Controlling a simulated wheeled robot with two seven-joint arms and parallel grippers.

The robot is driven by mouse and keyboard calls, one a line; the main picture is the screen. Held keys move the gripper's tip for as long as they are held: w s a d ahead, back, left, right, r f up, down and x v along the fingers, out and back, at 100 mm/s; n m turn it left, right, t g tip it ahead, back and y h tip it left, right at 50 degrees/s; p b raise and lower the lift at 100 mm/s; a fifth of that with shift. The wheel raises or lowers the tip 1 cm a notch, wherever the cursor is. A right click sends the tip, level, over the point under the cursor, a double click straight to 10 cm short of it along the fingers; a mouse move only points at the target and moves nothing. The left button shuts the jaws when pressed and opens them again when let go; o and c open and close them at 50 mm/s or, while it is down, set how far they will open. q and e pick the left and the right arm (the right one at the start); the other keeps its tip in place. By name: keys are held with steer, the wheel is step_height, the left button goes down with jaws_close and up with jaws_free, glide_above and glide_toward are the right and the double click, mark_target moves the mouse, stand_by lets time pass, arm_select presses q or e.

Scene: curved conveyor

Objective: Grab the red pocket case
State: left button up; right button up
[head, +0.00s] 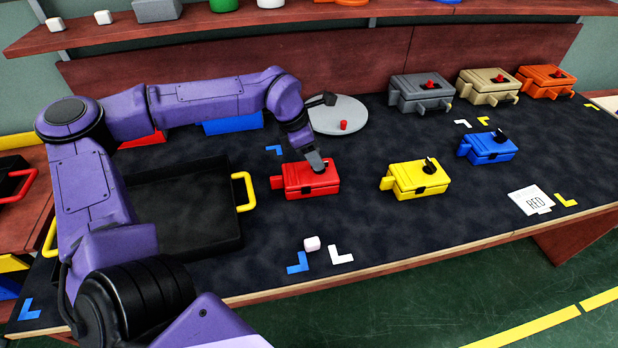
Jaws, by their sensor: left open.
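The red pocket case (310,181) sits on the dark table near the middle of the head view. It is a small red box with a tab on its left side. My left gripper (318,166) is open at the top of the red case, with its fingers over the lid. The fingers partly hide the top of the case, and I cannot tell whether they touch it. My right gripper is not in view.
A yellow case (417,180) and a blue case (488,148) stand to the right. Grey (421,93), tan (489,87) and orange (546,82) cases stand behind. A black tray (190,250) with yellow handles lies left. A grey disc (350,112) lies behind. A "RED" card (531,199) lies right.

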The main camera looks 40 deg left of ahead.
arm_select(q)
steer(key=x, duration=0.2)
steer(key=shift+w+d+f, duration=0.1)
steer(key=shift+f, duration=0.2)
steer(key=shift+r, duration=0.1)
jaws_close()
